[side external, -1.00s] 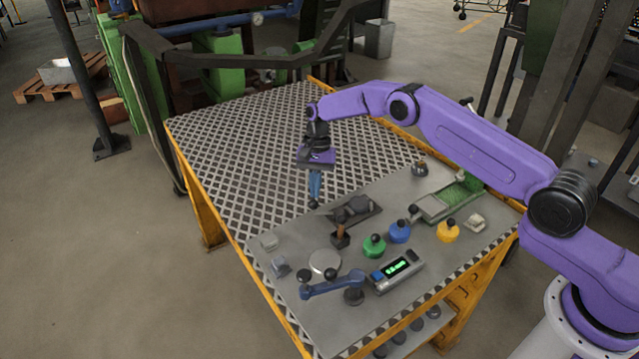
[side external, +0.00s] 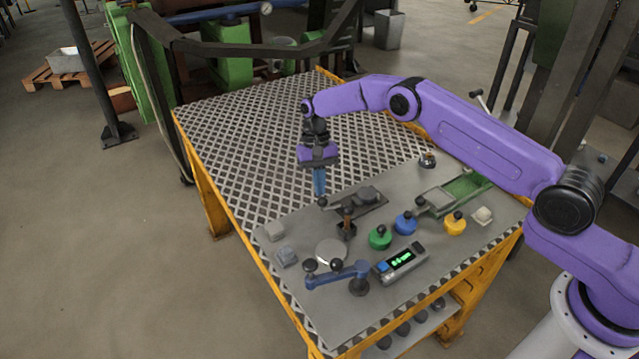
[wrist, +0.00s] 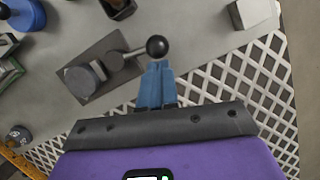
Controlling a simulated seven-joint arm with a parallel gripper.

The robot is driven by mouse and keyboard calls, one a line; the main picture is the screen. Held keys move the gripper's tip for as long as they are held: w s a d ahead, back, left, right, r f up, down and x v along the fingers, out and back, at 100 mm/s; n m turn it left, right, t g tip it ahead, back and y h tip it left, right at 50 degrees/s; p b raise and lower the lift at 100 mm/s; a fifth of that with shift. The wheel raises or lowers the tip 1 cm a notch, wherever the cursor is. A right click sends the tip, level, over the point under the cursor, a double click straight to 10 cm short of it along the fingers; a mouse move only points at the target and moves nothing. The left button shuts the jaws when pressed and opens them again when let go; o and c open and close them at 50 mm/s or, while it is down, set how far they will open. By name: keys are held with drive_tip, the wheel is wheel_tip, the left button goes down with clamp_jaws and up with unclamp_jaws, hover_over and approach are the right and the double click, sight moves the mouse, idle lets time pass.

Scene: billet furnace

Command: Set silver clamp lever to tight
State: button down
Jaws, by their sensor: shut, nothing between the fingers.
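The clamp lever is a short grey bar (wrist: 132,54) with a black ball knob (wrist: 157,47), on a dark rectangular plate (wrist: 100,58) in the wrist view. The ball sticks out past the plate's edge. The plate also shows mid-bench in the side view (side external: 375,208), with the ball (side external: 322,202) at its left. My gripper (wrist: 157,66) has its blue fingers shut and empty, tips right at the ball; contact cannot be told. It points down in the side view (side external: 320,194). No tight marking is readable.
A blue crank (side external: 338,274) and a lit display box (side external: 400,262) are at the front. The lattice bench top (side external: 250,130) behind is clear.

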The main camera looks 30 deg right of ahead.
drive_tip(key=shift+a, duration=0.1)
drive_tip(key=v, duration=0.7)
drive_tip(key=shift+r, duration=0.25)
drive_tip(key=shift+w, duration=0.1)
idle(0.4)
drive_tip(key=s+a+r+n+t+h, duration=0.1)
drive_tip(key=s+a+r+n, duration=0.25)
drive_tip(key=s+r, duration=0.5)
drive_tip(key=s+a+r+n+t, duration=0.15)
drive_tip(key=s+r+n, duration=0.4)
drive_tip(key=s, duration=0.55)
drive_tip(key=s+d+n, duration=0.2)
drive_tip(key=s+d, duration=0.2)
drive_tip(key=s, duration=0.4)
drive_tip(key=s+d+n, duration=0.2)
drive_tip(key=s+d, duration=0.3)
drive_tip(key=s, duration=0.4)
drive_tip(key=s+d+n, duration=0.3)
drive_tip(key=s+d, duration=0.1)
drive_tip(key=s, duration=0.5)
drive_tip(key=shift+s+d+f+t, duration=0.25)
drive_tip(key=shift+d+t, duration=0.05)
drive_tip(key=shift+t, duration=0.15)
